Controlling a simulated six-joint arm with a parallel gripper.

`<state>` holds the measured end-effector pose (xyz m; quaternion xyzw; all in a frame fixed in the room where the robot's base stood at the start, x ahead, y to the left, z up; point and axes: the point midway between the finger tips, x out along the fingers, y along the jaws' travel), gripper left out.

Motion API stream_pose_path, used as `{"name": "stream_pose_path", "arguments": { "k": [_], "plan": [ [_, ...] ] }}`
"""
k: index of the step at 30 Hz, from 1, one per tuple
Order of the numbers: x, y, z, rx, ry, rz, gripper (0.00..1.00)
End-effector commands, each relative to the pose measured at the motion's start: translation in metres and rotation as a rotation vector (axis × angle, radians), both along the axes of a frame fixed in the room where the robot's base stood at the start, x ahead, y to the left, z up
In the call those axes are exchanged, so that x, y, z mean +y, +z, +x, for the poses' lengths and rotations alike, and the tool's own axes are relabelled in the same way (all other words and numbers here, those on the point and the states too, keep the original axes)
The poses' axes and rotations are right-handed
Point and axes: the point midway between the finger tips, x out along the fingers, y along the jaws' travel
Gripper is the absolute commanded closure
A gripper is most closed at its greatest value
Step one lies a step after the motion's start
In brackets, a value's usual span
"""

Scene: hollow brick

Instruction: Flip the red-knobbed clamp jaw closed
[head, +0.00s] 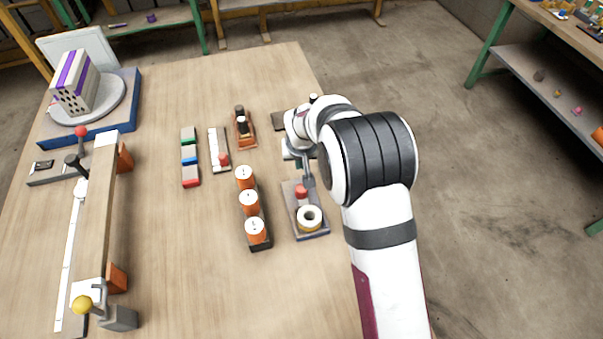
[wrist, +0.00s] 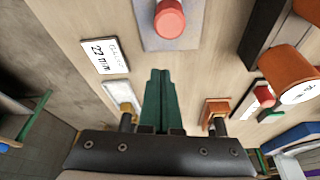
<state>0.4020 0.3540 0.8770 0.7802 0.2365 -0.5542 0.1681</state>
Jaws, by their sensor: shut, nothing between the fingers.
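The red-knobbed clamp jaw (head: 76,158) is at the far left of the table in the head view. Its red ball knob (head: 81,131) stands at the top of a dark lever at the far end of a long pale beam (head: 98,200). A yellow-knobbed clamp (head: 83,305) is at the beam's near end. My gripper (head: 308,183) is on the right side of the table, well apart from the clamp and partly hidden by my arm. In the wrist view its green fingers (wrist: 159,76) are together and empty. The clamp does not show in the wrist view.
Orange cylinders (head: 249,202) stand in a dark rack left of my gripper. A grey plate (head: 317,232) carries a red peg (head: 301,191) and a pale ring. A hollow brick (head: 76,84) sits on a turntable at back left.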

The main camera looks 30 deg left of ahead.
Motion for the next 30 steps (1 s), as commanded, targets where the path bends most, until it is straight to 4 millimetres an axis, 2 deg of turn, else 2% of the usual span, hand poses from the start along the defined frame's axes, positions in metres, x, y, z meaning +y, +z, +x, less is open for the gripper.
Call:
{"name": "stream_pose_path", "arguments": {
  "k": [1,6,12,17,28,30],
  "plan": [
    [-0.002,0.016,-0.004,-0.005,0.001,0.004,1.0],
    [-0.009,0.054,-0.015,-0.005,0.001,0.005,1.0],
    [-0.015,0.082,-0.024,-0.004,0.0,0.004,1.0],
    [-0.017,0.088,-0.026,-0.004,0.001,0.003,1.0],
    [-0.017,0.088,-0.026,-0.003,0.0,0.003,1.0],
    [-0.023,0.091,-0.025,0.0,-0.013,0.003,1.0]
  ]
}}
